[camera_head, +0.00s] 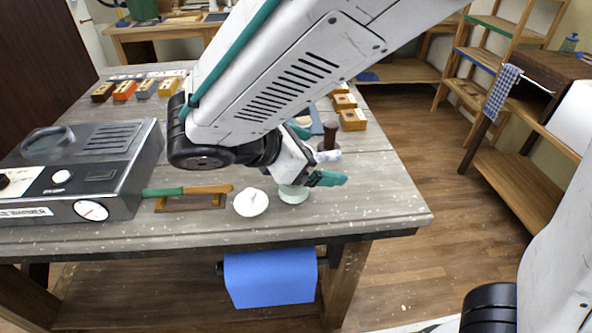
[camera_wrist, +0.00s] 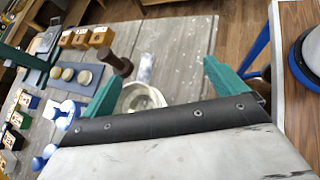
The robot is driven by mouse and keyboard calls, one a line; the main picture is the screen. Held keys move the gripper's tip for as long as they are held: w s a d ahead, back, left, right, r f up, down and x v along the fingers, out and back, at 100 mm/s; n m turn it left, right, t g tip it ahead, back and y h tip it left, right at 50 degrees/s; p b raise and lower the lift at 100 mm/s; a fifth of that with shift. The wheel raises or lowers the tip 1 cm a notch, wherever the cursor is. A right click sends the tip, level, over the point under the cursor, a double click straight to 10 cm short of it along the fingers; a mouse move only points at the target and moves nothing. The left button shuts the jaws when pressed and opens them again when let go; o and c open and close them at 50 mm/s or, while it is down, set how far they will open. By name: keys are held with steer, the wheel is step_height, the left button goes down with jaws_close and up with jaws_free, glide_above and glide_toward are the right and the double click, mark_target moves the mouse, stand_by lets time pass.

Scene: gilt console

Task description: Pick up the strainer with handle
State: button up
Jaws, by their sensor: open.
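No strainer with a handle can be made out for sure. A pale green round vessel (camera_head: 293,194) stands near the bench's front edge, and a small white round piece with a thin raised stem (camera_head: 250,202) lies to its left. I cannot tell whether either is the strainer. My gripper (camera_head: 316,155), with teal fingers, is open and empty above and behind the pale green vessel. In the wrist view a pale round vessel (camera_wrist: 140,98) shows between and beyond the fingers, partly hidden by the left finger and the gripper body. No contact shows.
A grey metal appliance (camera_head: 120,150) stands at the left of the bench (camera_head: 375,205). A tool with a green and wooden handle (camera_head: 188,190) lies beside it. A dark brown turned piece (camera_wrist: 116,62) and a white cylinder (camera_wrist: 146,68) stand near my gripper. Wooden blocks (camera_head: 352,119) stand behind.

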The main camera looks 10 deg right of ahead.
steer(key=a+f+n+t, duration=0.2)
steer(key=a+n+t, duration=0.25)
steer(key=a, duration=0.35)
steer(key=shift+g, duration=0.35)
steer(key=x, duration=0.8)
steer(key=shift+w+a+f, duration=0.15)
steer(key=shift+w+a, duration=0.1)
steer(key=shift+a, duration=0.1)
steer(key=c, duration=1.1)
